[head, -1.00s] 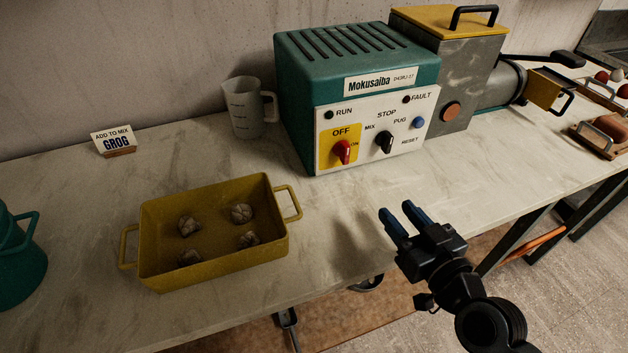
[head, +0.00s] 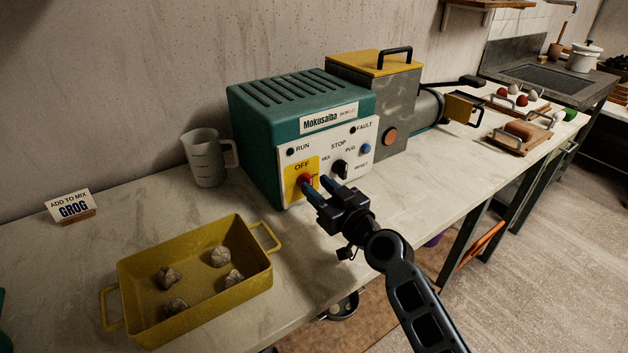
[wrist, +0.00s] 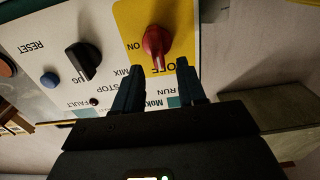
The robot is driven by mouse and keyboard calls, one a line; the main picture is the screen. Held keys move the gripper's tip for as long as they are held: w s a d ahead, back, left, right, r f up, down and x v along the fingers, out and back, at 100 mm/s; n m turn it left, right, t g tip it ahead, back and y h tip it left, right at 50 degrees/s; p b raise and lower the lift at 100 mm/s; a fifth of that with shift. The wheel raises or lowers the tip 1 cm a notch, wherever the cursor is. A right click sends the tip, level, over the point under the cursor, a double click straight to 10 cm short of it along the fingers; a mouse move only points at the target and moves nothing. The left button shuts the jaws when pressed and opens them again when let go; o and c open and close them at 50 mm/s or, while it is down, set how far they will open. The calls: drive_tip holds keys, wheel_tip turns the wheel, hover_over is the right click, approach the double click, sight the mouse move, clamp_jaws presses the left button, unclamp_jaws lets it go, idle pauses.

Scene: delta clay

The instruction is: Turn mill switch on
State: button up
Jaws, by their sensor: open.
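The mill (head: 255,110) is a teal box with a white front panel on the bench, joined to a grey housing. Its red switch (head: 306,182) sits on a yellow plate (head: 293,172) marked OFF and ON, partly hidden by my fingertips in the head view. In the wrist view, the red switch (wrist: 156,44) shows upside down with its narrow end toward OFF. My gripper (head: 322,188) is open, its two blue-black fingers pointing at the panel. In the wrist view, the gripper (wrist: 155,70) has its fingertips just short of the red switch, on either side of its lower end. I cannot tell if they touch.
A black selector knob (head: 340,169) and a blue button (head: 366,148) are right of the red switch. A measuring jug (head: 205,160) stands left of the mill. A yellow tray (head: 262,278) with several clay lumps is at front left. A GROG sign (head: 72,207) stands behind it.

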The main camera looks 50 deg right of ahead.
drive_tip(key=shift+x, duration=1)
clamp_jaws()
